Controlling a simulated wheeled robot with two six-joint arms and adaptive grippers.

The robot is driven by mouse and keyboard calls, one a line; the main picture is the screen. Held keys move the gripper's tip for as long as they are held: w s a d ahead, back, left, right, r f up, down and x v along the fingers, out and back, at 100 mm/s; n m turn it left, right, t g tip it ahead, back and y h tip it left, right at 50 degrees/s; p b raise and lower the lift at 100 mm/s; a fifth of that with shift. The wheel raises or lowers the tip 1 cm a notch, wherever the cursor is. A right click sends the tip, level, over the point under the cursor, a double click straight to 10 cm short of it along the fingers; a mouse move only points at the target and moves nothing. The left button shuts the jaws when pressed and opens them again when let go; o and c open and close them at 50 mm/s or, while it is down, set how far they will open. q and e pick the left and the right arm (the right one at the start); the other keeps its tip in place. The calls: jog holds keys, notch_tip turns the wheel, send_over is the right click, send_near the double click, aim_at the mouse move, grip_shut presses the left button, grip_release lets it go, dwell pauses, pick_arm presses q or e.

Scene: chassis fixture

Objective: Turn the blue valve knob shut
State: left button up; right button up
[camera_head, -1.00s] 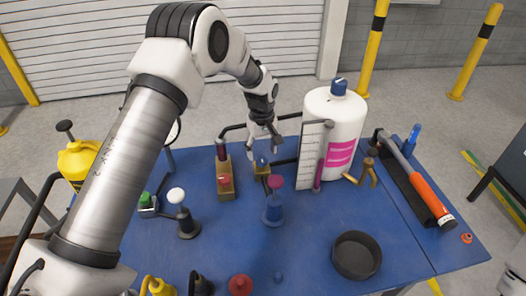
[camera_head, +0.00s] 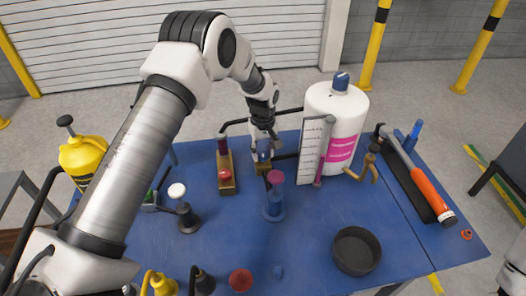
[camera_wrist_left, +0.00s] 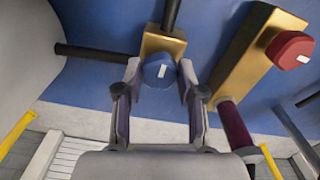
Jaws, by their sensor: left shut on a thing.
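The blue valve knob (camera_wrist_left: 158,70), with a white mark on its face, sits on a small brass valve block (camera_wrist_left: 163,44) with dark pipes running off it. In the head view, the knob (camera_head: 264,156) is at the back middle of the blue table, partly hidden by the fingers. My left gripper (camera_wrist_left: 160,72) reaches over it from the far side with one finger on each side, shut on the knob. It also shows in the head view (camera_head: 263,145). My right gripper is not in view.
A longer brass block with a red knob (camera_head: 225,174) stands just left of the valve. A gauge board (camera_head: 313,150) and white tank (camera_head: 345,108) stand close on the right. A purple-topped blue post (camera_head: 274,205) is in front. A black dish (camera_head: 356,251) lies front right.

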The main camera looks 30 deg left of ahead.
pick_arm(q)
jog(key=shift+f, duration=0.15)
jog(key=m, duration=0.4)
jog(key=shift+s+m+b, duration=0.1)
jog(key=shift+m+b, duration=0.2)
jog(key=shift+m, duration=0.1)
jog(key=m, duration=0.4)
jog(key=shift+a+m, duration=0.1)
jog(key=shift+m, duration=0.2)
jog(key=m, duration=0.4)
jog(key=shift+b, duration=0.4)
jog(key=shift+m, duration=2.2)
jog(key=o, duration=1)
jog(key=shift+o, duration=0.7)
jog(key=shift+w+f, duration=0.1)
jog(key=shift+w, duration=0.1)
